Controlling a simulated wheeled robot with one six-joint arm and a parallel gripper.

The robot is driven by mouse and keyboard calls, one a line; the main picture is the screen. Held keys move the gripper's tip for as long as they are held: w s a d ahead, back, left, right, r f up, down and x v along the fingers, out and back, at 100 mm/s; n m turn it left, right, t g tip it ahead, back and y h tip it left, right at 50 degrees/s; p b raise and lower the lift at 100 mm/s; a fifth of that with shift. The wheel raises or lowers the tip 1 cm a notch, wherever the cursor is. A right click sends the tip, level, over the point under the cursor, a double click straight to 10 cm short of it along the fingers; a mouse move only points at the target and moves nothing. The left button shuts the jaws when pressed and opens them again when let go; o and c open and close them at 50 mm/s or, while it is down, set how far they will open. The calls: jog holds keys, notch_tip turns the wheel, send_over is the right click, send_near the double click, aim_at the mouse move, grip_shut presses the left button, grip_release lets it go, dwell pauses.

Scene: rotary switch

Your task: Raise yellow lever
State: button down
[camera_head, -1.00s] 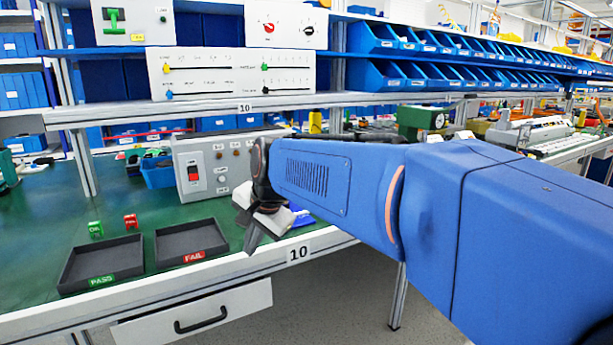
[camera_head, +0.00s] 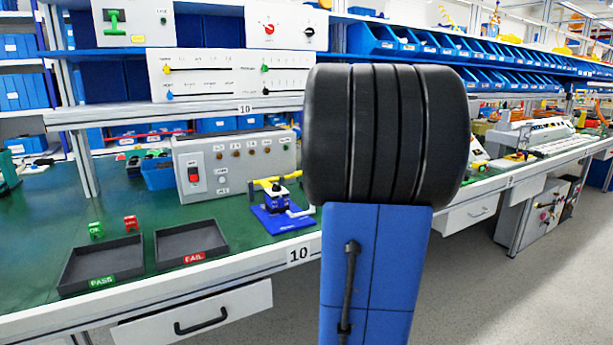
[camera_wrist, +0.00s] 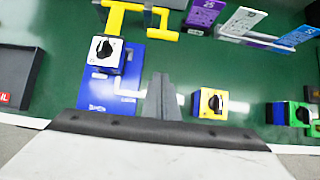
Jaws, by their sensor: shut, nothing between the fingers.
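A yellow lever-like bar (camera_head: 277,181) stands on a blue base (camera_head: 282,207) at the front of the green bench. In the wrist view the yellow bar (camera_wrist: 148,33) is at the top, above a white rotary switch (camera_wrist: 105,53) and the blue base (camera_wrist: 112,95). My gripper (camera_wrist: 163,85) is shut and empty in the wrist view. Its fingertips appear over the right edge of the blue base, apart from the yellow bar. The gripper is hidden in the head view behind my arm. A small yellow slider knob (camera_head: 166,69) is on the upper white panel.
A grey control box (camera_head: 235,160) stands behind the blue base. Black PASS (camera_head: 101,265) and FAIL (camera_head: 190,242) trays are at left. Yellow (camera_wrist: 210,103) and green (camera_wrist: 291,113) switch blocks lie right of my gripper. A shelf (camera_head: 190,111) overhangs the bench.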

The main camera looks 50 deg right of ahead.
jog(key=x, duration=1)
jog(key=shift+w+d+r, duration=0.15)
jog(key=shift+w+r, duration=0.15)
jog(key=shift+r, duration=0.25)
jog(key=shift+w+d+r, duration=0.1)
jog(key=shift+w+r, duration=0.2)
jog(key=shift+r, duration=0.2)
jog(key=shift+w+d+r, duration=0.15)
jog(key=shift+w+r, duration=0.3)
jog(key=shift+r, duration=0.2)
jog(key=shift+r, duration=0.1)
